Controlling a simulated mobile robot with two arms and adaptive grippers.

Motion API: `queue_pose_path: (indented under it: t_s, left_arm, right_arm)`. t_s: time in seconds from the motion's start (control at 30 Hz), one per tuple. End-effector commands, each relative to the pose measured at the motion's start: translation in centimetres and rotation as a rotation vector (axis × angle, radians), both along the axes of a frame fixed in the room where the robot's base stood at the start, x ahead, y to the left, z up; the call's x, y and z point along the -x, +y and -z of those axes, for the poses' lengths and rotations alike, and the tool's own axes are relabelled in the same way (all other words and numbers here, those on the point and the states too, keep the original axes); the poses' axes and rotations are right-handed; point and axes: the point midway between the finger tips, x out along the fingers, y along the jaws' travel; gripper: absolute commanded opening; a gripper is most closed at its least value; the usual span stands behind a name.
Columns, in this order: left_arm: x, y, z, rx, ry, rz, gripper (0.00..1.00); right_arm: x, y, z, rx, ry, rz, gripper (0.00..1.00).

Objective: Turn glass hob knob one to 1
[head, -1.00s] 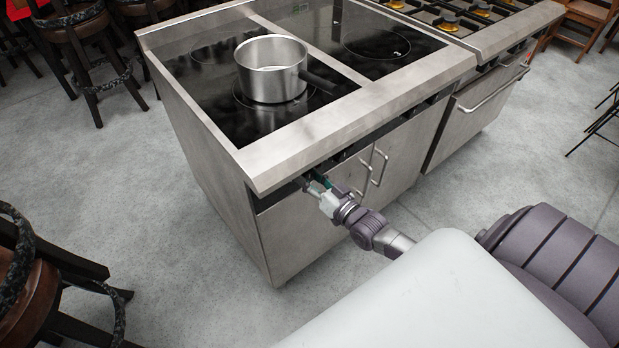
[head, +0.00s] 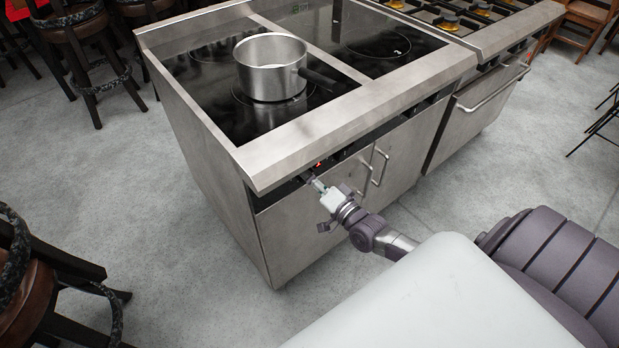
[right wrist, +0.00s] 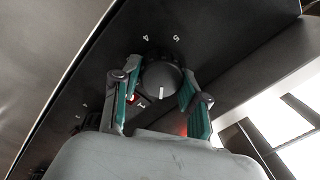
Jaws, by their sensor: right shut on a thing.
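The glass hob (head: 345,112) is the black cooktop of a steel unit in the head view. In the right wrist view a round dark knob (right wrist: 161,78) sits between my right gripper's green-padded fingers. My right gripper (head: 309,178) is shut on it, under the hob's front edge. The knob's white pointer line points down the picture, toward my palm. A printed 1 (right wrist: 142,103) shows left of the pointer's end; 4 and 5 show above the knob. The knob is hidden in the head view. My left gripper is not in view.
A steel saucepan (head: 268,68) stands on the hob, its dark handle toward the right. A gas range (head: 480,40) stands at right. Stools stand at left; grey floor is open around the unit.

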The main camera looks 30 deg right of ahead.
Motion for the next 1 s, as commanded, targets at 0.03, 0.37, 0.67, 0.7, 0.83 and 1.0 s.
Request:
queue_pose_path:
  t_s: [0.03,0.37,0.67,0.7,0.83,1.0]
  left_arm:
    - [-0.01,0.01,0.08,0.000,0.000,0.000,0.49]
    - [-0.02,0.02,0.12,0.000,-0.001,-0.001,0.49]
    - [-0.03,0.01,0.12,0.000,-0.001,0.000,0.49]
    - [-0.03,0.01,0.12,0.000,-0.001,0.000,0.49]
    - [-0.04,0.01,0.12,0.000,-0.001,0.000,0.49]
    - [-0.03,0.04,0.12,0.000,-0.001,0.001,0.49]
  right_arm:
    - [0.04,-0.04,0.12,-0.011,0.003,0.001,0.09]
    - [0.04,-0.05,0.09,-0.044,0.006,0.001,0.09]
    - [0.05,-0.05,0.10,-0.043,0.006,0.001,0.52]
    - [0.04,-0.05,0.09,-0.043,0.006,0.001,0.59]
    - [0.03,-0.03,0.08,-0.043,0.005,0.000,0.69]
    - [0.02,-0.02,0.04,-0.043,0.004,0.000,0.69]
